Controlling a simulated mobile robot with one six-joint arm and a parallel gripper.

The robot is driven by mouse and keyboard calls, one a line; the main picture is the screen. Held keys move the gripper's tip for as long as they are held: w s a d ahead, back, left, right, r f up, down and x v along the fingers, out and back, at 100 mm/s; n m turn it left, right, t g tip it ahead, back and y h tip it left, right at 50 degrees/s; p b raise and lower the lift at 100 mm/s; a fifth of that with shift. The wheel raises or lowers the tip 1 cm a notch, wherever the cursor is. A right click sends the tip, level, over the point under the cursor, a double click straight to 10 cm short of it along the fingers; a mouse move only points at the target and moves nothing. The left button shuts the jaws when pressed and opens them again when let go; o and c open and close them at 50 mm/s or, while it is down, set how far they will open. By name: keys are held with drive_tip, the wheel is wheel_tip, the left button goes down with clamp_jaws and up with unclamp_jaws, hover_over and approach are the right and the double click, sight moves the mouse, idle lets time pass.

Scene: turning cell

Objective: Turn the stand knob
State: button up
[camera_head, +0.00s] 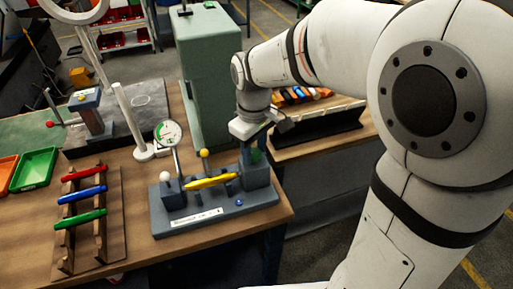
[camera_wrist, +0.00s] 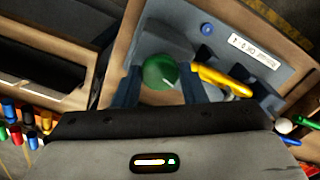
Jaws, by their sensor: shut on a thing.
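The grey-blue stand (camera_head: 215,212) sits on the wooden bench with a white label, a dial gauge (camera_head: 168,133) and a yellow handle-like bar (camera_head: 211,181). A round green knob (camera_wrist: 159,71) tops the stand's raised right-hand block (camera_head: 257,178). My gripper (camera_head: 251,152) is over this block, pointing down. In the wrist view, my gripper (camera_wrist: 160,80) has one dark finger on each side of the green knob and is shut on it. The knob is mostly hidden by my gripper in the head view. White and yellow ball knobs stand farther left on the stand.
A rack with red, blue and green handles (camera_head: 82,195) lies left of the stand. A white post (camera_head: 133,120) stands behind the gauge. A tall green machine block (camera_head: 211,75) is close behind my gripper. A tool holder (camera_head: 318,130) is at right.

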drive_tip(key=m, duration=0.4)
drive_tip(key=shift+w+r+m, duration=0.15)
drive_tip(key=shift+m, duration=0.15)
drive_tip(key=m, duration=0.4)
drive_tip(key=shift+m+b, duration=0.3)
drive_tip(key=shift+b, duration=0.05)
drive_tip(key=m, duration=0.4)
drive_tip(key=shift+m, duration=2.3)
drive_tip(key=o, duration=0.8)
drive_tip(key=shift+w, duration=0.1)
drive_tip(key=shift+o, duration=0.9)
